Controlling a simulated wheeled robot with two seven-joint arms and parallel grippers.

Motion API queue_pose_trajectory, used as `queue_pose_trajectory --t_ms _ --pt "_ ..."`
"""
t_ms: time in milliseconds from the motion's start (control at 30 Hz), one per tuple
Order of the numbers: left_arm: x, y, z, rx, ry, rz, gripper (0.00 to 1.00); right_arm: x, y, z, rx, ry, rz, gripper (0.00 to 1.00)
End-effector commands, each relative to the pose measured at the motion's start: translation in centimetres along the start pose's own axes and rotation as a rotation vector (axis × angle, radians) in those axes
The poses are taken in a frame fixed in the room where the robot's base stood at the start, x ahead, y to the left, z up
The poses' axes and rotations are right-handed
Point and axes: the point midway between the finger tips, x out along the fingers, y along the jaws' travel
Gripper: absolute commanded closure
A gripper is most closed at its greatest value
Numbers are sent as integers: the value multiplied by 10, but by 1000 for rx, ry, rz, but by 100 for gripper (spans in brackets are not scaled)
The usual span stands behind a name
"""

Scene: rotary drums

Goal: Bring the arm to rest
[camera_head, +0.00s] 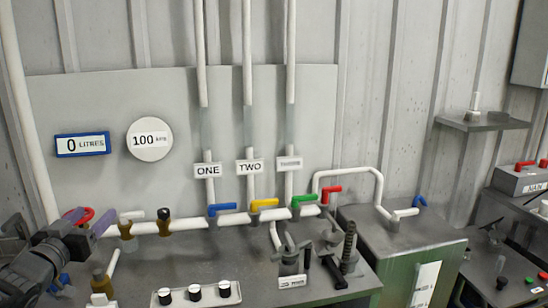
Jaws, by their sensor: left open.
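My left arm comes in at the lower left. My left gripper (88,219), with purple fingertips, is open close to the left end of the white pipe (185,226). A red curved handle (83,213) shows at the fingertips, partly hidden by them. I cannot tell whether the fingers touch it. My right gripper is out of view.
Blue (222,208), yellow (264,203), green (303,200) and red (331,189) valve handles line the pipe to the right. A panel with several black knobs (194,293) sits at the front. A grey wall panel (110,100) stands behind.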

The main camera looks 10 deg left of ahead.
Motion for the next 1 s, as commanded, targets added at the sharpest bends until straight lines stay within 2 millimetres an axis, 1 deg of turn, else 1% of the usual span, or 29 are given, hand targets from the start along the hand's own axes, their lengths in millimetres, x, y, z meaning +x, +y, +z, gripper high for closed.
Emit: queue_pose_trajectory --t_ms 100,167,267,367,467,567,667,700,733,767,800,867,900,967,1000 --pt "-1 -6 6 15 -13 -33 35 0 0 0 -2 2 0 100" --pt "0 -2 10 5 -22 -39 35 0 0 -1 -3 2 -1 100" --pt "6 12 23 -11 -48 -38 35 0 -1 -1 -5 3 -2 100" --pt "12 28 42 -23 -83 -30 35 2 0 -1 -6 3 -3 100" --pt "18 47 67 -36 -129 -18 35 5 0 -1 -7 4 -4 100" --pt "23 70 100 -50 -189 -4 35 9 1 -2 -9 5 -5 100" --pt "26 95 140 -65 -259 15 35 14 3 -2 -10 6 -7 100" --pt "26 108 161 -71 -297 24 35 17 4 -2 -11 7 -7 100" --pt "25 117 177 -77 -325 31 35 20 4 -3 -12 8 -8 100" --pt "24 128 197 -83 -361 38 35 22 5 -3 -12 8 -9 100" --pt "21 144 224 -91 -409 50 35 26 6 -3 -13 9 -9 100" --pt "13 168 268 -105 -489 67 35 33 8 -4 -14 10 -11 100" --pt "5 183 297 -116 -545 78 35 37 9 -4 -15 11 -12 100" --pt "-10 206 340 -131 -628 95 35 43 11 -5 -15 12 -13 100" --pt "-21 220 368 -140 -683 106 35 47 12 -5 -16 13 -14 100"
